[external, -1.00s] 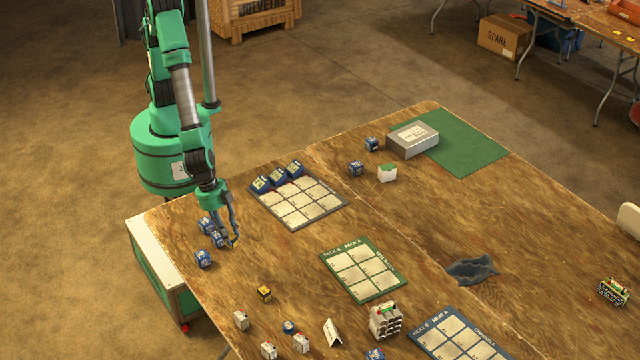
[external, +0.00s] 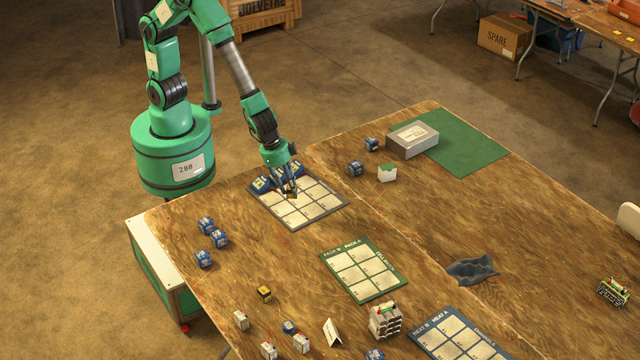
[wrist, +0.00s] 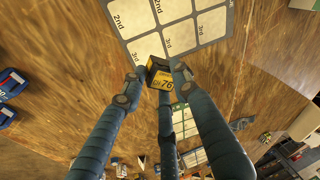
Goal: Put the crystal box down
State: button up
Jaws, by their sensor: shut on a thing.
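The crystal box (wrist: 159,75) is a small black and yellow box marked "76" in the wrist view. My gripper (wrist: 152,88) is shut on it, with the fingers on its sides. In the external view my gripper (external: 290,193) is over the grey-edged board with pale cells (external: 325,212), and the crystal box (external: 292,196) shows as a small dark spot between the fingers. In the wrist view the board's cells (wrist: 165,12) read "2nd" and "3rd". I cannot tell whether the box touches the board.
Blue boxes (external: 261,184) stand along the board's back-left edge, partly behind my gripper. Three more blue boxes (external: 204,259) stand at the table's left. Another black and yellow box (external: 264,293) and a green-edged board (external: 361,271) lie nearer. Bare wood lies between the boards.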

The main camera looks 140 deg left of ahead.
jog(key=s+a+n+g, duration=0.1)
jog(key=s+a+n, duration=0.3)
jog(key=s+a, duration=0.9)
jog(key=s+a+n+g, duration=0.1)
jog(key=s+a+n, duration=0.3)
jog(key=s+a, duration=0.9)
jog(key=s+d+f, duration=0.3)
jog(key=f, duration=0.2)
jog(key=shift+f+y+b, duration=0.3)
jog(key=shift+b, duration=0.05)
jog(key=shift+s, duration=0.1)
jog(key=b, duration=0.1)
send_near(340, 158)
jog(key=shift+a+f, duration=0.4)
jog(key=shift+a, duration=0.2)
jog(key=shift+f+b, duration=0.8)
jog(key=shift+f, duration=0.95)
